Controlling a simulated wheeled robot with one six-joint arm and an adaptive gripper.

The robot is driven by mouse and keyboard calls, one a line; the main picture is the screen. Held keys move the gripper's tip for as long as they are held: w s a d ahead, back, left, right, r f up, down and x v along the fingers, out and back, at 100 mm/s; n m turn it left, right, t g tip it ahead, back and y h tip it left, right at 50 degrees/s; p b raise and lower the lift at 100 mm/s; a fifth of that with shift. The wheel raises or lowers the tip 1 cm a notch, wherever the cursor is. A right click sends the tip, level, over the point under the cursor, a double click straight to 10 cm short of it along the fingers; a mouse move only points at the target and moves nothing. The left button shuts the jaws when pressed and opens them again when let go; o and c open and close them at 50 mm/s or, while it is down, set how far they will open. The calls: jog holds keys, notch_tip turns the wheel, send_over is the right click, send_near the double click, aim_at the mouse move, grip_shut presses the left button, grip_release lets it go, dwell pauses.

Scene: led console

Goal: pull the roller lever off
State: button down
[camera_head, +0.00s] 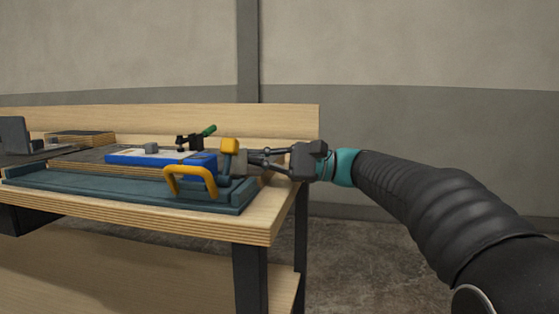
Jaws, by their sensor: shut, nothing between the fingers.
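An upright lever with a yellow block-like head (230,147) stands at the right end of the blue-grey tray; it seems to be the roller lever. My gripper (250,161) reaches in from the right, level with the table top, and its fingers point left at the lever. The fingers are shut with nothing between them. The fingertips are just right of the lever, below its head; I cannot tell whether they touch it. The lever's lower part is partly hidden among dark parts.
A yellow arched handle (190,181) stands at the front of the blue-grey tray (90,193). Behind it are a blue box (130,159) and a clamp with a green grip (208,131). A wooden backboard (285,117) runs behind. Right of the wooden table (262,228) is open floor.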

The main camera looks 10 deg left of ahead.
aim_at(228, 157)
jog(key=shift+s+a+r, duration=0.1)
jog(key=shift+s+r, duration=0.2)
jog(key=shift+s, duration=0.3)
jog(key=shift+s+a+r, duration=0.1)
jog(key=shift+s+r, duration=0.25)
jog(key=shift+s, duration=0.25)
jog(key=shift+s+r, duration=0.3)
jog(key=shift+s, duration=0.3)
